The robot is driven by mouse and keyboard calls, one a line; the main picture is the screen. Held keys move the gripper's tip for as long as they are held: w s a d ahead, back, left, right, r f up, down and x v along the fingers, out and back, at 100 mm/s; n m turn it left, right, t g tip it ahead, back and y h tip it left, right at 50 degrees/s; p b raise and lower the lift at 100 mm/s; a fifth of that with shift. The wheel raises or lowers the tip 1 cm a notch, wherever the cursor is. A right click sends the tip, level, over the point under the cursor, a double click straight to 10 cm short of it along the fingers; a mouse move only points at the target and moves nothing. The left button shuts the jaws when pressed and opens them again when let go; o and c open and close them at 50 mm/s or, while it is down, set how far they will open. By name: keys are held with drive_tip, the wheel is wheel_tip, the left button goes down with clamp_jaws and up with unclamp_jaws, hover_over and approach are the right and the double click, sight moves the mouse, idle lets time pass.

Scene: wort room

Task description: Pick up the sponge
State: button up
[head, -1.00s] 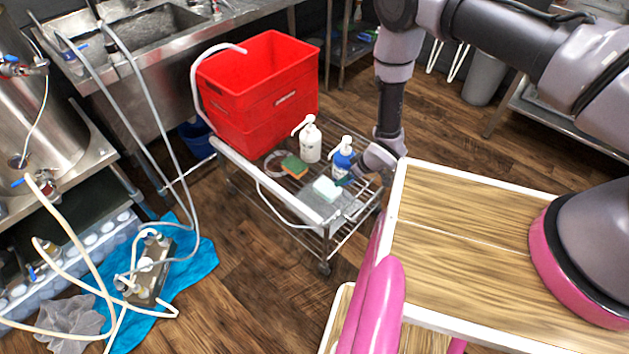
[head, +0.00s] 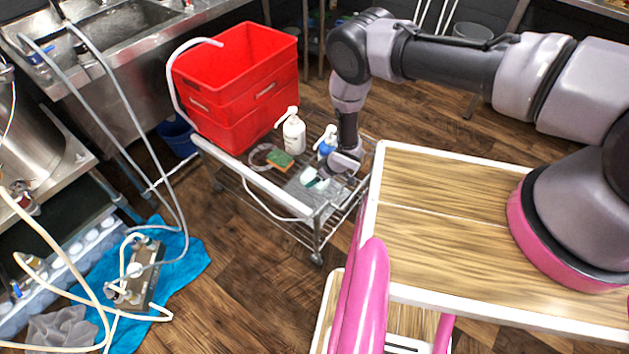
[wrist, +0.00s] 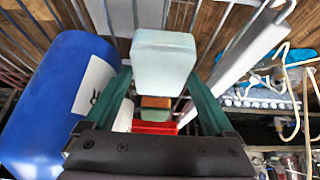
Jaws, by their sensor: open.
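The green and orange sponge (head: 279,160) lies on the wire cart near the white pump bottle. In the wrist view the sponge (wrist: 155,103) shows small, beyond a pale mint-white block. That block (head: 312,176) lies on a grey tray on the cart, partly hidden by my gripper (head: 322,178). In the wrist view the block (wrist: 163,62) sits at my gripper (wrist: 158,76), whose green fingers are open, one towards each side of it. I cannot tell whether the fingers touch it.
A blue pump bottle (head: 327,143) stands close to my gripper and fills the left of the wrist view (wrist: 72,100). The white pump bottle (head: 293,134) and red crate (head: 243,90) stand farther back. A white hose hangs over the cart's near edge.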

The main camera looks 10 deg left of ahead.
drive_tip(key=shift+a+f, duration=0.15)
drive_tip(key=c, duration=1)
drive_tip(key=shift+s+r, duration=0.1)
drive_tip(key=shift+r, duration=0.2)
wheel_tip(320, 180, up, 6)
drive_tip(key=shift+r, duration=0.2)
drive_tip(key=s+a, duration=0.2)
drive_tip(key=s, duration=0.4)
drive_tip(key=s+a, duration=0.3)
drive_tip(key=s, duration=0.3)
drive_tip(key=s+a, duration=0.2)
drive_tip(key=s, duration=0.4)
drive_tip(key=shift+s+a, duration=0.15)
drive_tip(key=shift+a, duration=0.15)
